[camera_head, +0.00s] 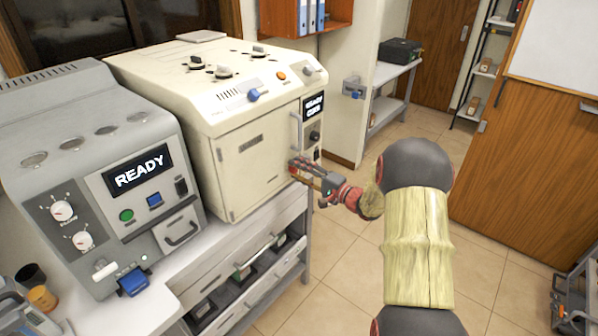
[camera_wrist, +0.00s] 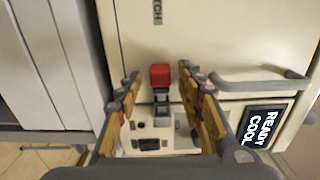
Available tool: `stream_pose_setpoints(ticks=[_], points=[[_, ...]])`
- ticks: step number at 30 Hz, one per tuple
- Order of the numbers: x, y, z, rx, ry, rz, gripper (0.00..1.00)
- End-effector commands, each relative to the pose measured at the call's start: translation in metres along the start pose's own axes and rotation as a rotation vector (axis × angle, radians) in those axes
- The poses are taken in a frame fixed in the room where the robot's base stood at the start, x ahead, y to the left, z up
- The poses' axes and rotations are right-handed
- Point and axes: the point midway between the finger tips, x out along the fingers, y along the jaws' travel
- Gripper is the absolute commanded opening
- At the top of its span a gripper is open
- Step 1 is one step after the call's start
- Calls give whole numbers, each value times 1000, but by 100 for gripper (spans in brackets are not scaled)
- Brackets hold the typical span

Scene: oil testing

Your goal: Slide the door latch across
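The cream oven-like machine (camera_head: 210,75) has a closed front door (camera_head: 252,160). In the wrist view, a small latch with a red block (camera_wrist: 160,75) on a grey metal base sits on the cream front, near a label ending in "CH" (camera_wrist: 157,12). My gripper (camera_head: 298,165) is at the lower right of the door, and my fingers hide most of the latch in the head view. In the wrist view, my gripper (camera_wrist: 160,78) is open, with one finger on each side of the red block and visible gaps between.
A bar handle (camera_wrist: 262,82) and a "READY COOL" display (camera_wrist: 262,127) lie right of my fingers in the wrist view. A grey machine reading "READY" (camera_head: 90,170) stands at left. Shelves with a drawer (camera_head: 235,275) are below.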

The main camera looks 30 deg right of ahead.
Motion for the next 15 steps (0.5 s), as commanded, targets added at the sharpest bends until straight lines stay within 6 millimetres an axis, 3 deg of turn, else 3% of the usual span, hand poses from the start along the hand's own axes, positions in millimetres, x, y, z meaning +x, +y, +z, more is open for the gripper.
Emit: stream_pose_setpoints(ticks=[8,15], points=[[-7,0,0,0,0,0,38],[-49,0,-1,0,4,-1,38]])
